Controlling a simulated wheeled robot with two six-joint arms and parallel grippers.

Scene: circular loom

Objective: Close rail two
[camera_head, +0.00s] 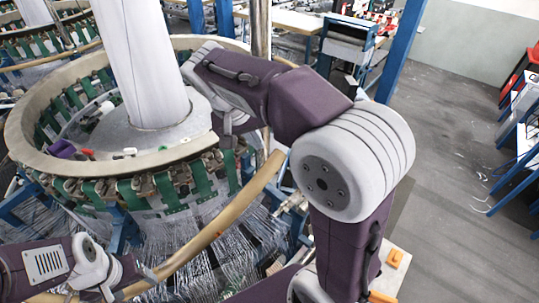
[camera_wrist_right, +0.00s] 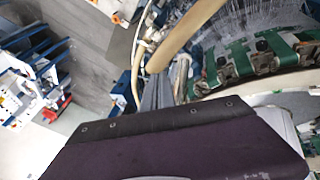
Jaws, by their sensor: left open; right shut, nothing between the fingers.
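A tan curved rail (camera_head: 212,231) runs in front of the circular loom (camera_head: 30,150), from the lower left up to beside the loom's right side. No label shows, so I cannot tell whether it is rail two. It also shows in the right wrist view (camera_wrist_right: 182,36). My left gripper (camera_head: 118,284) is open at the lower left, close to the rail's lower part; contact is unclear. My right gripper (camera_head: 229,138) is shut and empty, over the loom's right rim, above and left of the rail's upper end. Its fingertips are partly hidden and not clear in the wrist view.
A white column (camera_head: 143,60) rises from the loom's centre. Green straps (camera_head: 203,178) and fine threads (camera_head: 170,240) line its side. A vertical pole (camera_head: 260,28) and blue post (camera_head: 398,50) stand behind. The grey floor (camera_head: 455,130) at right is mostly clear.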

